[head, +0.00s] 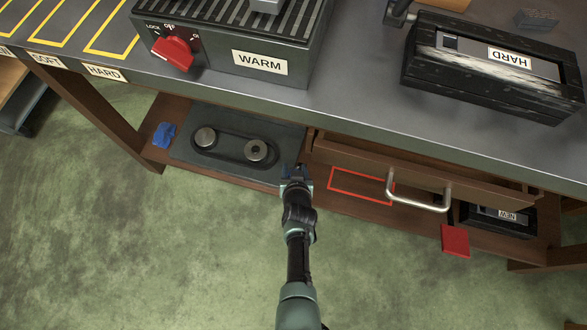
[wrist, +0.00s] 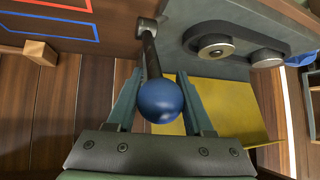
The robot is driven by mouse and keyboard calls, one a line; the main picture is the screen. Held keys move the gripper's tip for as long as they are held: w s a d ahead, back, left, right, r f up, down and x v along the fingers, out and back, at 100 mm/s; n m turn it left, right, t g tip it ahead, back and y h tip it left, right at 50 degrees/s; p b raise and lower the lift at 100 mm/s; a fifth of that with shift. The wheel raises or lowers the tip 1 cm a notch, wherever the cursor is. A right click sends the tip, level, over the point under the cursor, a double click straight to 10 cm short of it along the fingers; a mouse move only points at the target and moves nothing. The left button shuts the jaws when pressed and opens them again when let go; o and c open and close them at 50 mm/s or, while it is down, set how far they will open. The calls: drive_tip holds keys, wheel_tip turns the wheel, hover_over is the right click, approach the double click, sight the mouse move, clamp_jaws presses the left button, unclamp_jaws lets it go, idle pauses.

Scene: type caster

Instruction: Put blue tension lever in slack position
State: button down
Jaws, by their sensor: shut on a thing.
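The blue tension lever shows in the wrist view as a round blue knob (wrist: 160,103) on a dark rod, which runs up to a metal pivot beside the grey pulley plate (wrist: 240,20). My gripper (wrist: 158,80) has one finger on each side of the knob and is shut on it. In the head view my gripper (head: 297,176) is at the right front corner of the dark plate (head: 190,148) with two round pulleys and a belt. The lever is mostly hidden there by the gripper. No slack marking can be read.
Right of my gripper, a wooden drawer (head: 375,160) with a metal handle (head: 418,200) hangs above a red outlined rectangle on the shelf. A blue object (head: 164,135) lies left of the plate. The grey bench top (head: 350,105) overhangs the shelf. The green floor in front is clear.

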drive_tip(key=shift+w+d+r, duration=0.1)
drive_tip(key=shift+w+r, duration=0.1)
drive_tip(key=shift+w, duration=0.1)
drive_tip(key=shift+c, duration=1.5)
unclamp_jaws()
drive_tip(key=p+v, duration=0.8)
drive_tip(key=v, duration=0.5)
drive_tip(key=shift+w+r, duration=0.1)
drive_tip(key=shift+w, duration=0.1)
